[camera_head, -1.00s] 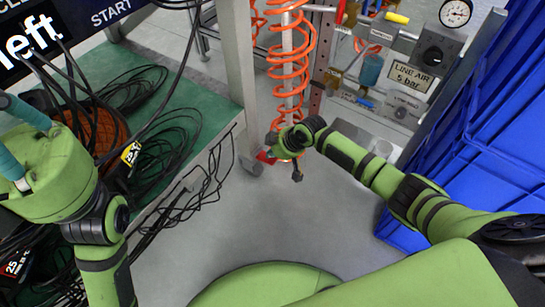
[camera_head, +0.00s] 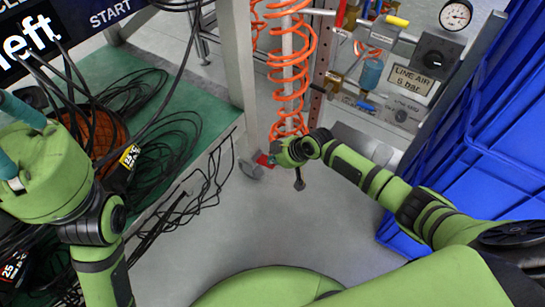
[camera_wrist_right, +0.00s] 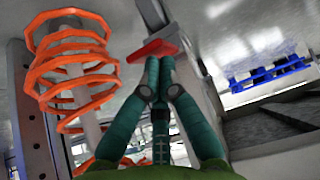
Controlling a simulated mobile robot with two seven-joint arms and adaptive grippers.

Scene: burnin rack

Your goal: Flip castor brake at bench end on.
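The castor (camera_head: 252,168) stands on the floor under the bench-end leg. Its red brake pedal (camera_head: 264,160) sticks out to the right, just left of my right gripper (camera_head: 274,158). In the right wrist view the red pedal (camera_wrist_right: 152,50) lies just beyond the teal fingertips of my right gripper (camera_wrist_right: 159,62). The fingertips are together with nothing seen between them. I cannot tell whether they touch the pedal, or whether the brake is on. My left gripper (camera_head: 14,140) is at the left edge, its teal fingers partly cut off.
An orange coiled hose (camera_head: 290,75) hangs beside the bench leg (camera_head: 238,70), close to my right gripper. Black cables (camera_head: 170,150) lie on the green bench top and hang off its edge. Blue crates (camera_head: 480,170) stand at the right. The grey floor (camera_head: 260,225) in front is clear.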

